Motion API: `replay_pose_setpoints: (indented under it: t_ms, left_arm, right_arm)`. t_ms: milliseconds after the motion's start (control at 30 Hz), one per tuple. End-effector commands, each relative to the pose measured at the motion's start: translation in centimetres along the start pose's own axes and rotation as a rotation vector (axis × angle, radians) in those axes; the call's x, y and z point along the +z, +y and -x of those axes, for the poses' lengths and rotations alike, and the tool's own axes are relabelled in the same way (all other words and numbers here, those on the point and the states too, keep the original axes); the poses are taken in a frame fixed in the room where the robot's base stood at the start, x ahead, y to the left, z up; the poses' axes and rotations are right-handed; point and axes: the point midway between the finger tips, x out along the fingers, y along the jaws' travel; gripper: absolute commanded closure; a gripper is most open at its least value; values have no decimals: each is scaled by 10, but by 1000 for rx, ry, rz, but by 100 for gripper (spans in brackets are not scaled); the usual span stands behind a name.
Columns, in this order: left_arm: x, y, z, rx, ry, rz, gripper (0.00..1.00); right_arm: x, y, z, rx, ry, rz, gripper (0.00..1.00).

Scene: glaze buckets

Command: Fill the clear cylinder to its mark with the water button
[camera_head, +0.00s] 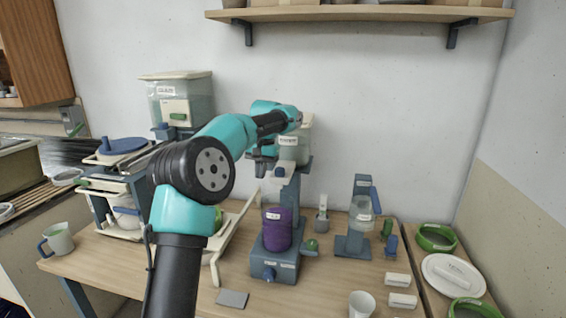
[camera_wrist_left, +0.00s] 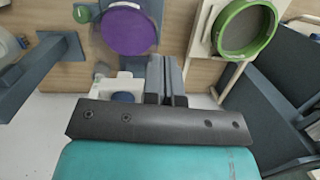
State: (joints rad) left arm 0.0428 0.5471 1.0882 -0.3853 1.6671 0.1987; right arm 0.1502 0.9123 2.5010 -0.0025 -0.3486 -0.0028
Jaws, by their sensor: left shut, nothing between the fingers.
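A small clear vessel (camera_head: 362,208) sits in a blue-grey stand (camera_head: 354,243) right of centre; its mark and water level are too small to read. A blue-grey dispenser (camera_head: 284,268) holds a clear tank (camera_head: 294,150) above a purple bucket (camera_head: 277,229). A green knob or button (camera_head: 311,245) is beside that bucket; I cannot tell whether it is the water button. My left gripper (camera_head: 263,166) is shut and empty, close to the tank's front. In the left wrist view its fingers (camera_wrist_left: 166,82) are together, below the purple bucket (camera_wrist_left: 130,30) in the picture. My right gripper is out of view.
A rack (camera_head: 120,205) with a large clear tank (camera_head: 178,100) stands at left, with a jug (camera_head: 58,239) at the table edge. A white cup (camera_head: 361,304) and white labelled blocks (camera_head: 402,300) are front right. Green-rimmed sieves (camera_head: 436,237) lie far right.

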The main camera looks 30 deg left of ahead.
Motion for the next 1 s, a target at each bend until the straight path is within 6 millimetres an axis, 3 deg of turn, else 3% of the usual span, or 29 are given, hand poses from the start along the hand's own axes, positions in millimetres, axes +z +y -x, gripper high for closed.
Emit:
replay_pose_setpoints:
  t_ms: [33,200,300,400,567,1000]
  left_arm:
    - [-6,5,25,6,75,13,100]
    - [-15,14,97,32,289,62,100]
    - [-16,16,128,47,376,85,100]
    - [-15,18,146,58,427,97,100]
    - [-15,18,153,63,449,104,100]
    - [-19,18,145,61,445,103,100]
  right_arm:
    - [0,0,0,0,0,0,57]
    - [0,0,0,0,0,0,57]
    - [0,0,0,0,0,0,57]
    - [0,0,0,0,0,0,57]
    - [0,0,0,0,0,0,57]
    - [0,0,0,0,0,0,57]
